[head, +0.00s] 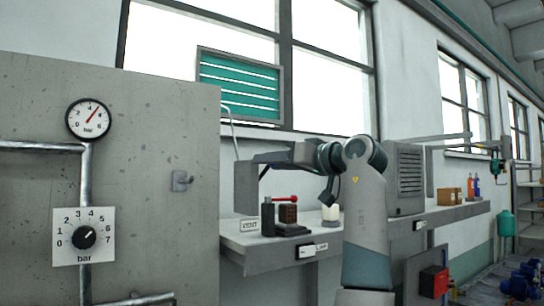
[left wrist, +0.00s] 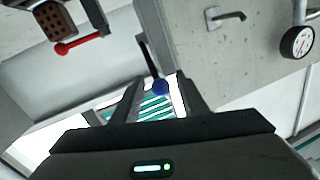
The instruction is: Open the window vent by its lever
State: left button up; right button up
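The window vent (head: 240,87) is a grey-framed panel with teal slats, low in the window; its slats also show in the left wrist view (left wrist: 153,108). A thin pale rod (head: 231,130) runs down below it. My left gripper (head: 246,163) is over the shelf, below the vent, near the concrete wall's edge. In the left wrist view its fingers (left wrist: 161,92) are open. A blue knob (left wrist: 160,87) on a dark rod shows between the fingertips, with gaps to both; its depth is unclear. My right gripper is not in view.
The concrete wall (head: 150,130) on the left carries a gauge (head: 88,118), a dial (head: 84,237), pipes and a small hook (head: 181,181).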

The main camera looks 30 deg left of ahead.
pick_arm(q)
jog(key=shift+a, duration=0.15)
grip_shut()
jog(key=shift+f, duration=0.1)
